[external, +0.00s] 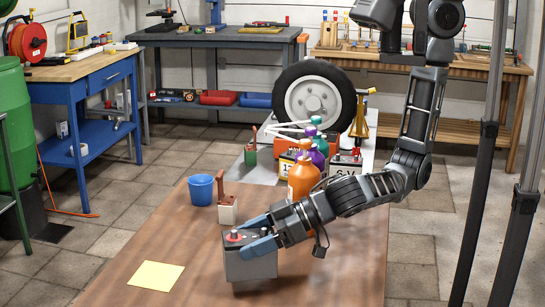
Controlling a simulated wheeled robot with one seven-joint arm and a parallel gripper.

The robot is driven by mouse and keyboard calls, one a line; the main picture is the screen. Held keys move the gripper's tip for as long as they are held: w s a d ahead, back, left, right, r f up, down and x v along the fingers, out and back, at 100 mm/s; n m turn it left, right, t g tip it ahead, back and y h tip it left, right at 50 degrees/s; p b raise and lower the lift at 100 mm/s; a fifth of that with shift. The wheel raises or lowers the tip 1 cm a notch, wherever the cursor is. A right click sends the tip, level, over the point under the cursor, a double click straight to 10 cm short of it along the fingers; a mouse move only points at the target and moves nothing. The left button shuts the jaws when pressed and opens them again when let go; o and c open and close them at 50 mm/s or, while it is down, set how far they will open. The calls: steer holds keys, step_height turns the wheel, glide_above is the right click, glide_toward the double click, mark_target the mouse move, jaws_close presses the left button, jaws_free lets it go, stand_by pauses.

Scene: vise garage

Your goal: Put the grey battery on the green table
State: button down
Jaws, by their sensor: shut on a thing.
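The grey battery (250,265) is upright at the front of the brown wooden table, with a red and a dark terminal on top. My gripper (257,236) reaches in from the right, its blue fingers shut on the battery's upper part. I cannot tell whether the battery's underside touches the tabletop or is slightly above it. A green metal frame (14,190) shows at the left edge, cut off by the picture; I cannot tell whether it is the green table.
A yellow sheet (156,275) lies left of the battery on the brown table (105,290). Behind are a blue bucket (201,190), a white block with a brown handle (227,211), an orange bottle (303,181) and other batteries. A blue workbench (105,80) stands at left.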

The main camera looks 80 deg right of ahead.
steer(key=shift+f, duration=1.35)
steer(key=shift+f, duration=0.15)
jaws_free()
steer(key=shift+f, duration=0.1)
steer(key=shift+r, duration=0.25)
steer(key=b+v, duration=0.1)
steer(key=v, duration=1.1)
steer(key=shift+d, duration=0.15)
